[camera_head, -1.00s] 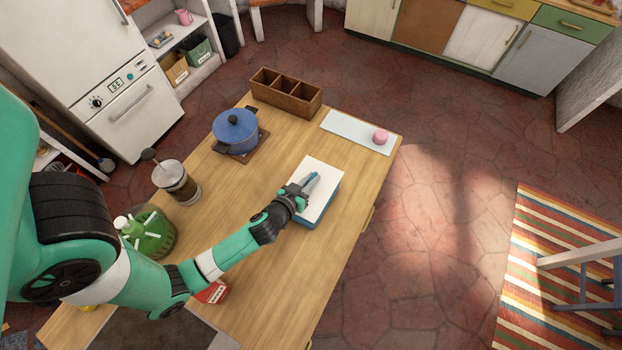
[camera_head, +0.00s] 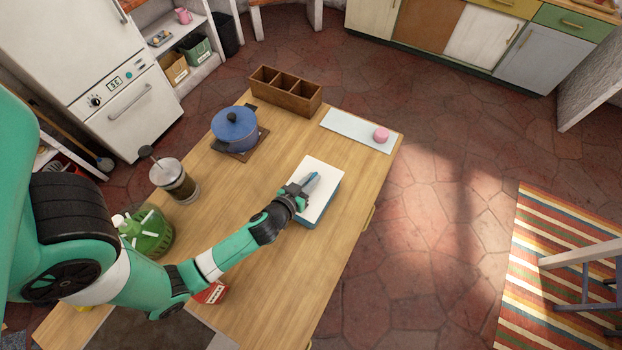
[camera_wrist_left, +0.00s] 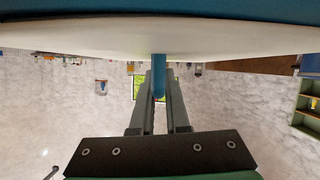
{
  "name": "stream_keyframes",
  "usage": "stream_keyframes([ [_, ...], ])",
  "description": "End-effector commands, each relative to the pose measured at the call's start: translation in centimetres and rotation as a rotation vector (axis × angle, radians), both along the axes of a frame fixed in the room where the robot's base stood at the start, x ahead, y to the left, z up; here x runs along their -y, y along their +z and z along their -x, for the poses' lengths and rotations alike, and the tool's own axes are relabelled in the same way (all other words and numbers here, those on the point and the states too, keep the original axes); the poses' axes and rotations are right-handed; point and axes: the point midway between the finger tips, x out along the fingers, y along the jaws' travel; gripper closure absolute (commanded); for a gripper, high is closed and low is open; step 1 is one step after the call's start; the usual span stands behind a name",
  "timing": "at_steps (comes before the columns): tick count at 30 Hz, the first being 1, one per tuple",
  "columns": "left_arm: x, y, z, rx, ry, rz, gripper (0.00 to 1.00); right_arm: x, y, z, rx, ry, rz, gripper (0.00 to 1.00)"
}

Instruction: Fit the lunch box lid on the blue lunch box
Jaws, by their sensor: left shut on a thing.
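The white lunch box lid (camera_head: 321,170) lies over the blue lunch box (camera_head: 318,215) on the wooden table, and the box's blue side shows below the lid's near and right edges. My left gripper (camera_head: 308,184) is shut on the lid's blue handle. In the left wrist view, the handle (camera_wrist_left: 159,78) is between the two fingers (camera_wrist_left: 158,95), with the pale lid (camera_wrist_left: 85,38) and a blue band of the box (camera_wrist_left: 60,9) beyond it. I cannot tell whether the lid is fully seated. My right gripper is not in view.
A blue pot (camera_head: 235,130), a wooden divided box (camera_head: 287,91) and a pale board (camera_head: 350,132) with a pink item (camera_head: 381,134) stand farther back. A French press (camera_head: 175,181) and a green basket (camera_head: 150,236) are left. Table right of the lunch box is clear.

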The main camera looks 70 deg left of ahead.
Motion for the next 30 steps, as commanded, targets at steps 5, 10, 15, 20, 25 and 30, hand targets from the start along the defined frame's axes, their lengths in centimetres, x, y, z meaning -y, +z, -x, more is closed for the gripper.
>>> stream_keyframes([
  [5,0.0,-0.2,0.0,-0.001,0.001,0.002,0.71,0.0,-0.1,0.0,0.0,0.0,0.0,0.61],
  [10,0.0,-0.2,0.0,-0.001,0.001,0.002,0.52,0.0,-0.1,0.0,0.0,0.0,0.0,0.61],
  [15,0.0,-0.2,0.0,-0.001,0.001,0.002,0.52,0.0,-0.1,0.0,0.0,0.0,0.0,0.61],
  [20,0.5,0.0,0.7,-0.002,0.0,0.002,0.52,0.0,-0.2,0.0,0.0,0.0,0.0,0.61],
  [25,2.5,1.1,3.1,-0.004,-0.005,0.002,0.52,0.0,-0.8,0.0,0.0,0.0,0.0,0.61],
  [30,5.0,2.7,6.3,-0.004,-0.009,0.001,0.52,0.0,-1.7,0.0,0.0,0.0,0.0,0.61],
])
